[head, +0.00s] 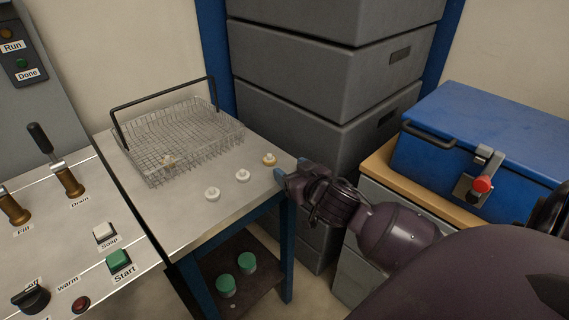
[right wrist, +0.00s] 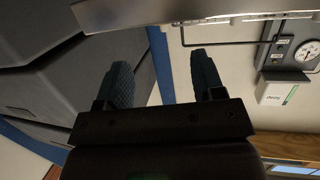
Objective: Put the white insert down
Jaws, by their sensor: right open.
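Two small white inserts stand apart on the grey table (head: 185,215), a nearer one (head: 212,194) and a farther one (head: 243,175). A yellowish insert (head: 269,159) stands behind them near the table's right edge. My right gripper (head: 281,181) is at the table's right edge, to the right of the farther white insert. In the right wrist view its two blue fingers (right wrist: 163,75) are apart with nothing between them. My left gripper is not in view.
A wire basket (head: 190,142) with a raised black handle stands on the back of the table, with a small tan piece in it. Green-topped containers (head: 247,262) stand on the shelf below. A control panel (head: 75,230) is at left, a blue box (head: 480,140) at right, grey crates (head: 325,60) behind.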

